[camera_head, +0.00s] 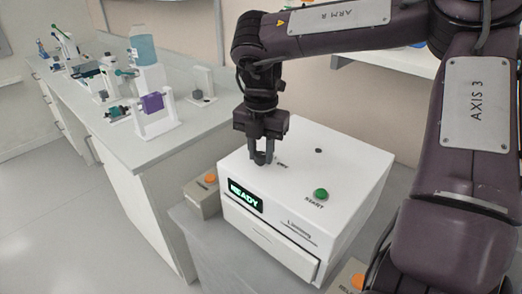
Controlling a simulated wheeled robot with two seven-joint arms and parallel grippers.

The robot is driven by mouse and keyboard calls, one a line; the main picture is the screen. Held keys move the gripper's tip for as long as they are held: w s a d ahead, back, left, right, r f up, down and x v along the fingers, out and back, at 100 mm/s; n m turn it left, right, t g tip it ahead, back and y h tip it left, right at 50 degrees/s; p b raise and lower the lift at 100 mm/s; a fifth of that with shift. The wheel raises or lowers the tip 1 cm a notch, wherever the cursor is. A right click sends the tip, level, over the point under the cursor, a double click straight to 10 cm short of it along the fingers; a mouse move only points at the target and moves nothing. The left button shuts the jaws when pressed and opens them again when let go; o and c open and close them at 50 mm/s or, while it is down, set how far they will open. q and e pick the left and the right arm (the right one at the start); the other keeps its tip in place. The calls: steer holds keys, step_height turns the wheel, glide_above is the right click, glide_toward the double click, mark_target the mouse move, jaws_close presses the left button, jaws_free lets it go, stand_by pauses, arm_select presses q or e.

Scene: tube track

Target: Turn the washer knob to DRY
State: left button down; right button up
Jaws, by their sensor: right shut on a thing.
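The white washer (345,170) stands on a grey surface at centre right, with a lit display (246,196) reading READY on its front. A green START button (321,194) is on its top. My right gripper (263,158) points down at the top of the washer and is shut on the knob, which is mostly hidden between its fingers. The DRY label (283,165) is printed just right of the fingers. Which way the knob points cannot be told. My left gripper is not in view.
A small box with an orange button (210,178) stands against the washer's left side; another orange button (357,281) is at the bottom. A bench (130,140) with several lab devices stands at left. My right arm covers much of the right side.

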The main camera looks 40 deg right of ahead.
mark_target(261, 153)
steer(key=o, duration=1)
steer(key=shift+r, duration=3.95)
steer(key=shift+r, duration=0.1)
